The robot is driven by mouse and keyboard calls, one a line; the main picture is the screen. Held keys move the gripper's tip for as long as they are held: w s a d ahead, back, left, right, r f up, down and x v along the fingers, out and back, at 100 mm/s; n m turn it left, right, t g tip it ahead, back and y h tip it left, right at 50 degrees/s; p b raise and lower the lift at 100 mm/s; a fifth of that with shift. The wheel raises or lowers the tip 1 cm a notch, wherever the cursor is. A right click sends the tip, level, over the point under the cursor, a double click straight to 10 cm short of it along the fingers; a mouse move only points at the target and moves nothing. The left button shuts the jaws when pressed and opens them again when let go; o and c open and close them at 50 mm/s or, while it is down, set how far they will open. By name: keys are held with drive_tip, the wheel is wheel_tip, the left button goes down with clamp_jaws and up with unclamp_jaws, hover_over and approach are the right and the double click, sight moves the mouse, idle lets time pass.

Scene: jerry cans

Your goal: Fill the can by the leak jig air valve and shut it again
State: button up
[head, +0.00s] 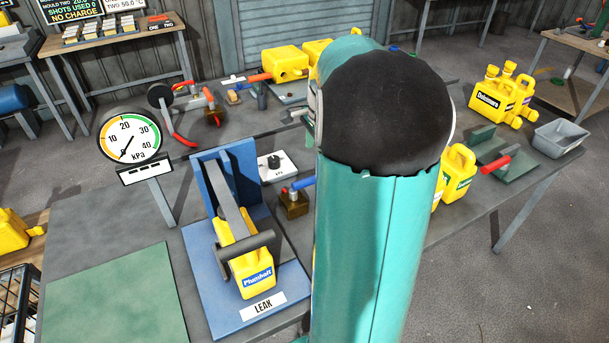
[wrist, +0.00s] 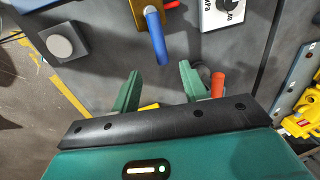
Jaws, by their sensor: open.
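A yellow can labelled Plumhoff (head: 248,262) sits in the blue leak jig (head: 202,262), under a dark clamp bar. The round pressure gauge (head: 130,138) stands behind left, its needle near the low end. A brass valve block (head: 293,204) with a blue lever (head: 303,183) stands right of the jig. In the wrist view the blue lever (wrist: 156,38) points from the brass body towards my gripper (wrist: 158,86). The gripper is open and its fingers are apart from the lever. My teal arm hides the gripper in the head view.
A white knob box (head: 276,166) stands behind the valve; it shows in the wrist view too (wrist: 222,13). A grey round button (wrist: 60,47) is at left there, and an orange-red handle (wrist: 217,84) is beside the right finger. A green mat (head: 115,295) lies front left.

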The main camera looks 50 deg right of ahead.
sight(312, 178)
drive_tip(key=f, duration=0.4)
drive_tip(key=w+f, duration=0.1)
drive_tip(key=f, duration=0.3)
drive_tip(key=w+d+f, duration=0.1)
drive_tip(key=f, duration=0.3)
clamp_jaws()
